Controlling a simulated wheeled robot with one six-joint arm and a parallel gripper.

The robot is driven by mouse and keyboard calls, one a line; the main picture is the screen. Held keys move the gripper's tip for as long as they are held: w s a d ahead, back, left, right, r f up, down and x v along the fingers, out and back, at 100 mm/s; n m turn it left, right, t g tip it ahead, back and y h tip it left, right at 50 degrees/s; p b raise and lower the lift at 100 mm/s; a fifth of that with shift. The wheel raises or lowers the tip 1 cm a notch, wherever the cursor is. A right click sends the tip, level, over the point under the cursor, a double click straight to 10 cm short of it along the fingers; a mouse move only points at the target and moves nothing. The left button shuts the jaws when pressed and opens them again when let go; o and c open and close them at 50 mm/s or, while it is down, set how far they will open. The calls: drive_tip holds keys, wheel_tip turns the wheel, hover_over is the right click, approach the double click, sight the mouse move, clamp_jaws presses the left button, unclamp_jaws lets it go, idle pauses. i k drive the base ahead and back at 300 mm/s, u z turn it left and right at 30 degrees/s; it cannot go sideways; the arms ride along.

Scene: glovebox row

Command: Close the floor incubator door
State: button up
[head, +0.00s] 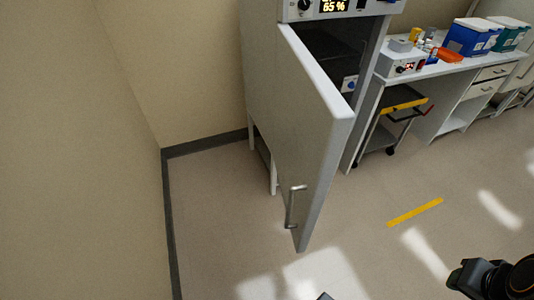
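The floor incubator (258,50) stands in the corner at the top middle of the head view, with a lit display reading 65 %. Its grey door (290,120) stands open, swung out toward me. The door's metal bar handle (291,206) is near the door's free edge, on the face turned left. Part of the dark interior (335,50) shows behind the door's edge. A dark part of my arm shows at the bottom right, apart from the door. My gripper's fingers cannot be made out.
A wall stands close on the left. The floor before the door is clear, with a yellow tape strip (414,213).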

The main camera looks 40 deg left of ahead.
sight(313, 122)
drive_tip(key=u, duration=2.1)
drive_tip(key=k, duration=1.05)
drive_tip(key=z, duration=0.15)
drive_tip(key=i, duration=0.75)
drive_tip(key=u, duration=0.6)
drive_tip(key=i, duration=0.75)
drive_tip(key=u, duration=0.85)
